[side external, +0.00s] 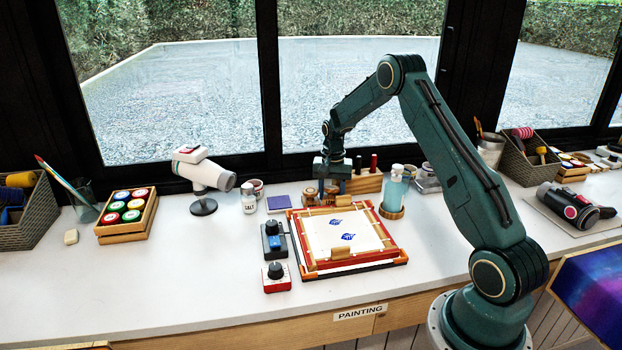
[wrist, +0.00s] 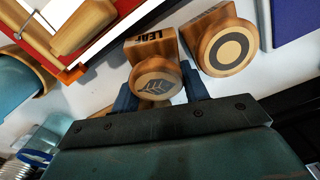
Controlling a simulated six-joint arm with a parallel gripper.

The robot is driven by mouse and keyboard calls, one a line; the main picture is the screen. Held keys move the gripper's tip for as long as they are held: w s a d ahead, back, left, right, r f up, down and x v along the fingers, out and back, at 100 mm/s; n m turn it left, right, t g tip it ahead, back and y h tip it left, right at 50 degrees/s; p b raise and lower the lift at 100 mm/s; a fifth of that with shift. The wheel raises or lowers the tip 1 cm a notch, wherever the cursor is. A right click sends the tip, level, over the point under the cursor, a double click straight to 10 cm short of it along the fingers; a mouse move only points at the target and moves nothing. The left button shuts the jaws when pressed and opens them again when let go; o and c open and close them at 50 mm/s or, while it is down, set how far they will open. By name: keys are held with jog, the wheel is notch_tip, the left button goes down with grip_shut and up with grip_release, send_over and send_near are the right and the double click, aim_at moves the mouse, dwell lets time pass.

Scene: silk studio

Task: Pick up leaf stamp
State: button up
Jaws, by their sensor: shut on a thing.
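The leaf stamp (wrist: 156,78) is a round wooden stamp with a dark leaf mark on its face and LEAF lettering on its side. My gripper (wrist: 160,92) has its two blue fingers on either side of it and is shut on it. In the side external view my gripper (side external: 332,180) is low at the back edge of the framed board, and the fingers partly hide the stamp. I cannot tell whether the stamp touches the table. A second wooden stamp with a ring mark (wrist: 230,48) stands just right of it in the wrist view.
The framed board (side external: 345,262) holds white cloth with blue leaf prints, close in front. A wooden rack (side external: 367,184) and a pale blue bottle (side external: 394,190) stand to the right. A purple pad (side external: 279,204) and salt jar (side external: 249,198) are left. The table's left front is clear.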

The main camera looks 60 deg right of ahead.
aim_at(332, 190)
jog(key=shift+r, duration=0.1)
notch_tip(332, 190, up, 20)
dwell(0.6)
jog(key=shift+f+n, duration=0.2)
jog(key=shift+n, duration=0.1)
dwell(0.5)
